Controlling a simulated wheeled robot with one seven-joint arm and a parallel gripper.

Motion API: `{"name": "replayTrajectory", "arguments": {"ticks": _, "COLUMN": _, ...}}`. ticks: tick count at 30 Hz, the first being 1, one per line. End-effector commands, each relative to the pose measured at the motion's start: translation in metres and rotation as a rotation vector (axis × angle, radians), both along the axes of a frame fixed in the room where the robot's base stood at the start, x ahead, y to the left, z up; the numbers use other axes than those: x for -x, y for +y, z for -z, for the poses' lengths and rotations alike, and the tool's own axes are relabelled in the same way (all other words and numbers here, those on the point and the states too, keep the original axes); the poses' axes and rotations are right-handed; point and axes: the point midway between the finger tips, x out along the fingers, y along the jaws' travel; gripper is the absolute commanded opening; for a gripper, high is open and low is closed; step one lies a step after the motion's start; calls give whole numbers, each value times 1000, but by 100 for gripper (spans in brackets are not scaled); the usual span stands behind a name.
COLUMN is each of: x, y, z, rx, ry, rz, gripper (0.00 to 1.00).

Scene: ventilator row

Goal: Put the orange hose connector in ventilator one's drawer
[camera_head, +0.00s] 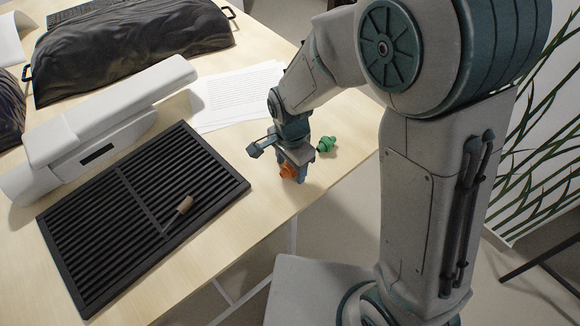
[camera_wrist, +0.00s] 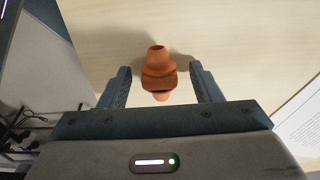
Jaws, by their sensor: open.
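The orange hose connector (camera_head: 288,172) stands on the wooden table near its front edge. In the wrist view the orange hose connector (camera_wrist: 158,72) lies between the two fingers, with a gap on either side. My gripper (camera_head: 291,175) is open and lowered over the connector, and part of the connector is hidden by it in the head view. The open fingers of my gripper (camera_wrist: 160,80) also show in the wrist view. I cannot make out a ventilator drawer in either view.
A green connector (camera_head: 326,145) stands just right of my gripper. A white device (camera_head: 100,130), paper sheets (camera_head: 235,97) and a dark bag (camera_head: 130,45) lie behind.

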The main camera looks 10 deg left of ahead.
Motion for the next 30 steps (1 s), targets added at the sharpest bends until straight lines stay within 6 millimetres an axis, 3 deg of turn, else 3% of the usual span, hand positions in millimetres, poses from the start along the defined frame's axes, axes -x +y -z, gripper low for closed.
{"name": "replayTrajectory", "arguments": {"ticks": 1, "x": 0, "y": 0, "z": 0, "rx": 0, "ry": 0, "rz": 0, "gripper": 50}}
{"name": "replayTrajectory", "arguments": {"ticks": 5, "x": 0, "y": 0, "z": 0, "rx": 0, "ry": 0, "rz": 0, "gripper": 14}}
{"name": "replayTrajectory", "arguments": {"ticks": 8, "x": 0, "y": 0, "z": 0, "rx": 0, "ry": 0, "rz": 0, "gripper": 7}}
{"name": "replayTrajectory", "arguments": {"ticks": 19, "x": -1, "y": 0, "z": -8, "rx": -2, "ry": -3, "rz": 0, "gripper": 7}}
{"name": "replayTrajectory", "arguments": {"ticks": 26, "x": -1, "y": 1, "z": -45, "rx": -5, "ry": -7, "rz": 0, "gripper": 7}}
{"name": "replayTrajectory", "arguments": {"ticks": 30, "x": -1, "y": -33, "z": -61, "rx": -2, "ry": -4, "rz": 7, "gripper": 7}}
